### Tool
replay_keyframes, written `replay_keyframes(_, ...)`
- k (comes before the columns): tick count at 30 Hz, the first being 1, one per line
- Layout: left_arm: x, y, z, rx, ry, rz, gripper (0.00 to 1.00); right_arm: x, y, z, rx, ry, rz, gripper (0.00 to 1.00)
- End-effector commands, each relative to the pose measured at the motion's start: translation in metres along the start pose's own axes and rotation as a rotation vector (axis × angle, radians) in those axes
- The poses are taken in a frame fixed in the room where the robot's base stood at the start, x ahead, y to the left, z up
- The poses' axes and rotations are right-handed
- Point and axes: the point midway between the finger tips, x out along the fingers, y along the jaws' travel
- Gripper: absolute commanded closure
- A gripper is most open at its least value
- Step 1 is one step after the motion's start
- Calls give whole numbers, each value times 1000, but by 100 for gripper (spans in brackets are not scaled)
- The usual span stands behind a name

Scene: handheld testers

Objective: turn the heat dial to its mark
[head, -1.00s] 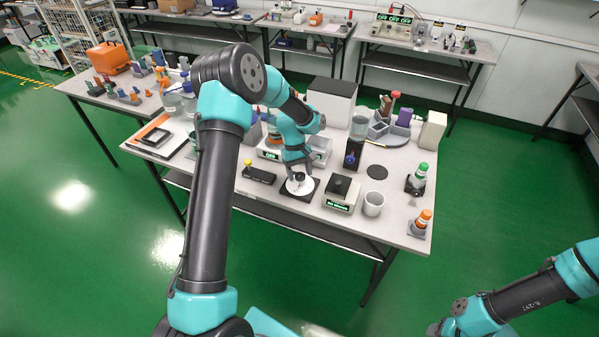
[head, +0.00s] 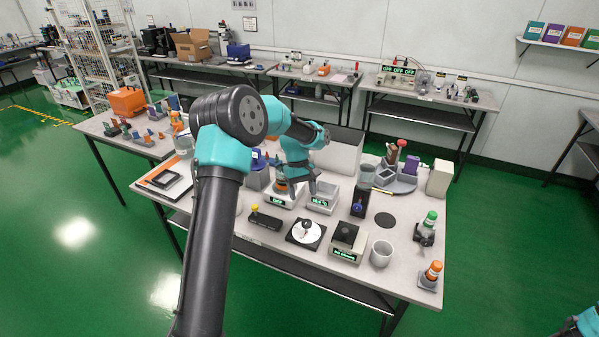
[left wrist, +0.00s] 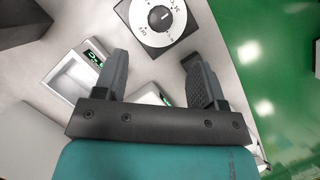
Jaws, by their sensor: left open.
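The heat dial (head: 305,233) is a white round disc with a dark knob on a black square plate, near the table's front edge. It also shows at the top of the left wrist view (left wrist: 160,16), with dark lettering and a light pointer line on the knob. My left gripper (head: 297,188) is open and empty. It hangs behind the dial, over the white boxes with green displays, apart from the dial. In the left wrist view its two fingers (left wrist: 155,62) are spread. My right gripper is out of view.
A black block with a yellow knob (head: 265,220) stands left of the dial. Behind are a white box with a green display (head: 321,200) and a blue-marked black block (head: 359,204).

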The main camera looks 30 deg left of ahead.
Motion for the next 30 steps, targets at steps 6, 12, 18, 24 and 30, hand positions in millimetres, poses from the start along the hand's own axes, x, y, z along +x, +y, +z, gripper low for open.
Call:
replay_keyframes(6,-42,0,0,0,2,2,36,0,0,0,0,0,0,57)
replay_keyframes(12,-66,0,0,0,0,0,36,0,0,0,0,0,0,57)
replay_keyframes(18,-72,0,0,0,0,0,36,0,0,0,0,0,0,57)
replay_keyframes(24,-71,0,0,0,0,0,36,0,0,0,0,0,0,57)
replay_keyframes(30,-70,0,0,0,0,0,36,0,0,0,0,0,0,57)
